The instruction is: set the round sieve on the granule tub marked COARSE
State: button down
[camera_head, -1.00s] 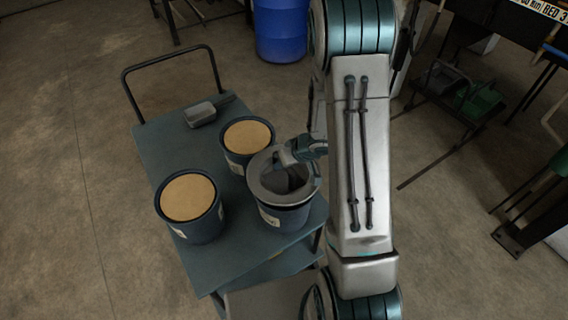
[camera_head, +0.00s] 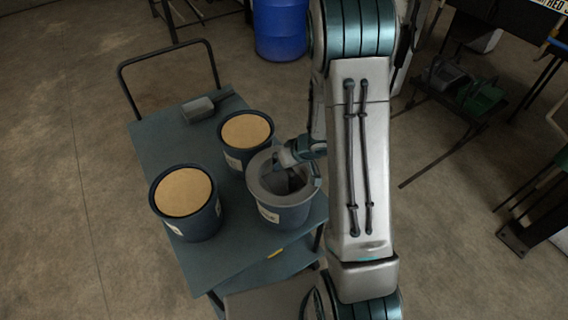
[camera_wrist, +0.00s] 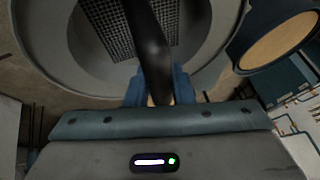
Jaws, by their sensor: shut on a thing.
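The round sieve (camera_head: 259,183) is a grey ring with a sloping inner wall, over the mouth of the right-hand dark blue tub (camera_head: 290,217). Its dark mesh (camera_wrist: 108,28) shows in the wrist view. It looks level and close on the tub's rim, but I cannot tell whether it bears fully on it. The tub has a pale label (camera_head: 268,213), too small to read. My gripper (camera_head: 287,158) is shut on the sieve's dark handle; the blue fingers (camera_wrist: 158,88) grip it in the wrist view. The contents of this tub are hidden.
Two open tubs of tan granules stand on the same blue-grey cart (camera_head: 160,130): one behind (camera_head: 240,160), one at left (camera_head: 188,222). A grey scoop (camera_head: 198,109) lies at the cart's back. A blue barrel (camera_head: 281,30) stands beyond on the floor.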

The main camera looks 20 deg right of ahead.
jog(key=shift+f+b, duration=0.3)
jog(key=shift+f, duration=0.25)
jog(key=c, duration=1.2)
grip_release()
jog(key=shift+o, duration=0.2)
jog(key=shift+r, duration=0.1)
jog(key=p+v, duration=0.5)
jog(key=v, duration=0.8)
jog(key=shift+s+r, duration=0.15)
jog(key=shift+r, duration=0.15)
